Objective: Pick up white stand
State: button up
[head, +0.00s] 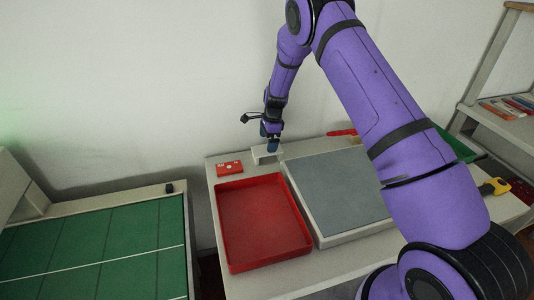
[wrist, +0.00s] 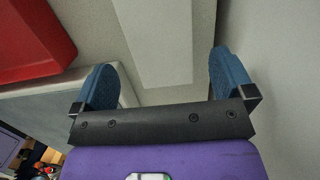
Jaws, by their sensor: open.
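The white stand (head: 259,156) is a small pale piece at the back of the table, behind the red tray, partly hidden by my gripper. In the wrist view, a long pale surface that looks like the stand (wrist: 160,40) runs up between the fingers. My gripper (head: 270,143) points down at the stand. In the wrist view my gripper (wrist: 163,72) has its two blue fingers wide apart, with nothing held between them. I cannot tell whether the fingers touch the stand.
A red tray (head: 264,244) and a grey-topped board (head: 340,190) fill most of the table. A small red box (head: 229,168) lies left of the stand. A red object (head: 342,132) lies at the back right. The wall is close behind. A green-topped table (head: 100,250) stands left.

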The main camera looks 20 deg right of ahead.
jog(key=shift+a+f, duration=0.2)
jog(key=shift+f, duration=1.55)
jog(key=shift+a+f, duration=0.15)
jog(key=shift+f, duration=1.55)
jog(key=c, duration=0.9)
jog(key=shift+c, duration=0.2)
